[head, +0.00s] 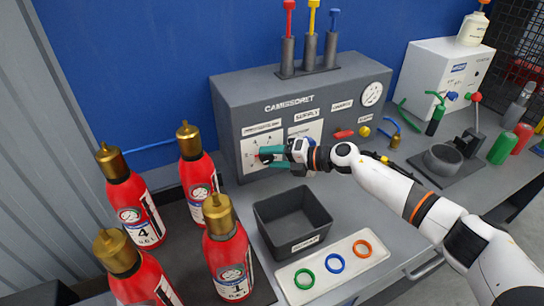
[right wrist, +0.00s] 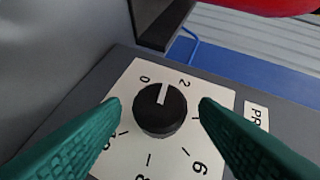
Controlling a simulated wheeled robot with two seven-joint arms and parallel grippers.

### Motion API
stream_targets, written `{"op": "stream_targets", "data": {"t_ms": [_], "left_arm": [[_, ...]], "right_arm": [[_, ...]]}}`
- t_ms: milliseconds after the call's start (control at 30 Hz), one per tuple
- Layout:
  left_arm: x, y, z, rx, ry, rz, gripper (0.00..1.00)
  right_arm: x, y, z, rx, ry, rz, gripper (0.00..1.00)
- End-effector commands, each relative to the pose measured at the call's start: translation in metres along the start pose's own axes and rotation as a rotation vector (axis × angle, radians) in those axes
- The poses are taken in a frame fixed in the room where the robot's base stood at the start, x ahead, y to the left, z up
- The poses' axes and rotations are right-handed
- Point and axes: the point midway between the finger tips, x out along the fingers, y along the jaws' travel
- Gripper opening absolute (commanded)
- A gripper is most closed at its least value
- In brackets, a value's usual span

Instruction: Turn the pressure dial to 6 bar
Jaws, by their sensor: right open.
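The pressure dial is a black round knob (right wrist: 160,112) with a white pointer line, on a white scale plate (right wrist: 150,72). The pointer aims between 0 and 2. The 6 mark shows at lower right of the knob. In the head view the plate (head: 281,130) is on the left of the grey panel's front, and my gripper hides the knob. My right gripper (head: 262,155) is open at the dial. In the right wrist view its teal fingers (right wrist: 160,106) stand on either side of the knob, with gaps visible. My left gripper is not in view.
The grey panel (head: 235,100) also carries a gauge (head: 372,94) and colored levers on top. A dark bin (head: 292,222) and a tray with colored rings (head: 290,277) sit in front. Several red extinguishers stand at left, one (head: 228,255) nearest the bin.

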Motion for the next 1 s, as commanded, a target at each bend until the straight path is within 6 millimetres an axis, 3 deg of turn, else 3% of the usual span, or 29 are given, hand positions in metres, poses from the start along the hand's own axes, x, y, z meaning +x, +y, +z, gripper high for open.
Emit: {"op": "stream_targets", "data": {"t_ms": [367, 667, 1000], "left_arm": [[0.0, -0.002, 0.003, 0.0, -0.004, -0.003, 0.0], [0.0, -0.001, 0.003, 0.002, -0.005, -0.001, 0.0], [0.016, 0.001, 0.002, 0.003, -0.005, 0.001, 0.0]], "right_arm": [[0.007, 0.0, 0.0, -0.001, 0.0, 0.001, 0.55], [0.007, 0.0, 0.0, -0.001, 0.0, 0.0, 0.1], [0.009, 0.005, 0.002, 0.046, -0.001, -0.045, 0.11]]}}
